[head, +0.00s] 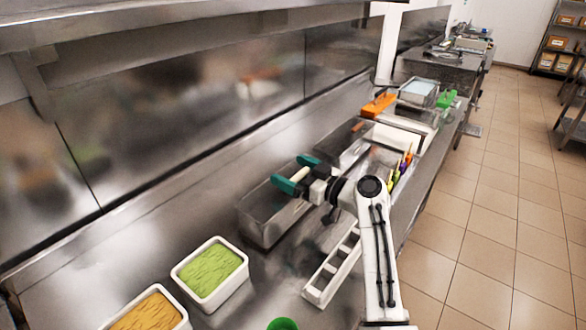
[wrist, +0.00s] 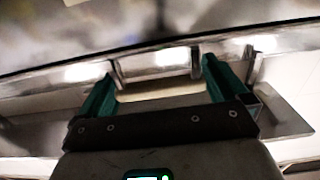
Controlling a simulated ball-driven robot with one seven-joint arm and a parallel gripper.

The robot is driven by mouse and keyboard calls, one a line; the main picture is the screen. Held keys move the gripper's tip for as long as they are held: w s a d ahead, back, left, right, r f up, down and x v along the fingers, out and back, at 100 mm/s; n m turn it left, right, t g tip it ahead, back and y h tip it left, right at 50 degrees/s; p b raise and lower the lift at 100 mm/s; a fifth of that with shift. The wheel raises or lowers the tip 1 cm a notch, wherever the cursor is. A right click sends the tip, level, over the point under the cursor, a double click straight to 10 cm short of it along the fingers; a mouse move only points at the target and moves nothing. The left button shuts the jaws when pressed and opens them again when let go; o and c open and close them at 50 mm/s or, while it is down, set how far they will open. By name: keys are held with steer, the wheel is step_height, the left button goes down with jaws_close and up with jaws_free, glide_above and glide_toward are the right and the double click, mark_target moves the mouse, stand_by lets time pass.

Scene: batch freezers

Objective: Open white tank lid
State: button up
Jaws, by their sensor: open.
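My gripper (head: 290,170) is open above a steel tank (head: 268,222) at the back of the counter. In the wrist view my gripper (wrist: 155,78) faces a steel edge with short brackets. A white tank with green contents (head: 240,300) and a white tank with yellow contents (head: 184,325) stand uncovered at the lower left. I cannot make out a white tank lid for certain.
A white slotted rack (head: 320,292) lies on the counter below my arm. A flat white panel (head: 395,138), an orange box (head: 378,105) and a clear bin (head: 418,92) stand farther back. A steel hood (head: 150,22) overhangs the counter. The tiled floor at right is clear.

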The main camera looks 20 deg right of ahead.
steer(key=shift+w+a, duration=0.15)
steer(key=c, duration=1.2)
